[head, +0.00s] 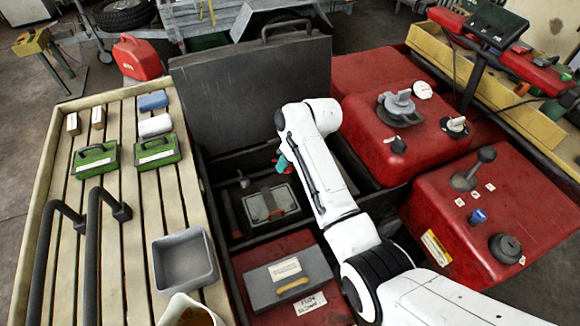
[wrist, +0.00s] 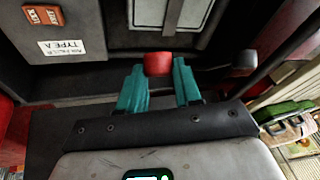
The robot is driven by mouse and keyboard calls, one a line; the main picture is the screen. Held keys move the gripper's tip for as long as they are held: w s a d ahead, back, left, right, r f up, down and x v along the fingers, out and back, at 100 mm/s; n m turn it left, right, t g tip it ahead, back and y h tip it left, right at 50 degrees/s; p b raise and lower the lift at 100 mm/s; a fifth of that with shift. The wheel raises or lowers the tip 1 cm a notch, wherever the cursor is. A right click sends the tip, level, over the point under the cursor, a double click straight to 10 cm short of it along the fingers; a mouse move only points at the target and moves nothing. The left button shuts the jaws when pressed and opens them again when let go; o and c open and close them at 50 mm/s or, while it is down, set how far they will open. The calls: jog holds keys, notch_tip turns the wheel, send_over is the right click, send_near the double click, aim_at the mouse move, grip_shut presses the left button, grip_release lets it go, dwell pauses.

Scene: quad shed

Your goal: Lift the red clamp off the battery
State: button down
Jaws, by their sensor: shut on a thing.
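My gripper, with teal fingers, is shut on the red clamp (wrist: 158,64), which sits between the fingertips in the wrist view. In the head view, the fingers (head: 282,163) and the clamp (head: 288,170) show just left of my white arm. The grey battery (head: 270,204) lies in the dark engine bay, below and to the left of the gripper; part of its top also shows at the upper edge of the wrist view (wrist: 147,14). A dark rounded clamp or knob (wrist: 244,58) stands right of the gripper. I cannot tell whether the red clamp touches the battery post.
The raised dark lid (head: 250,85) stands behind the bay. Red tanks (head: 480,215) crowd its right side. A slatted bench (head: 110,240) with green boxes (head: 95,160) and a grey tray (head: 183,262) lies left. A grey box (head: 268,289) sits at the bay's front.

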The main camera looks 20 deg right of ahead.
jog(key=shift+w+d+r, duration=0.1)
jog(key=shift+w+r, duration=0.2)
jog(key=shift+w, duration=0.05)
jog(key=c, duration=1.2)
grip_release()
jog(key=shift+o, duration=1.4)
jog(key=shift+w+d+f, duration=0.1)
jog(key=shift+f, duration=0.05)
jog(key=shift+o, duration=0.7)
jog(key=v, duration=1)
jog(key=shift+s+r+b, duration=0.25)
jog(key=shift+r+b, duration=0.05)
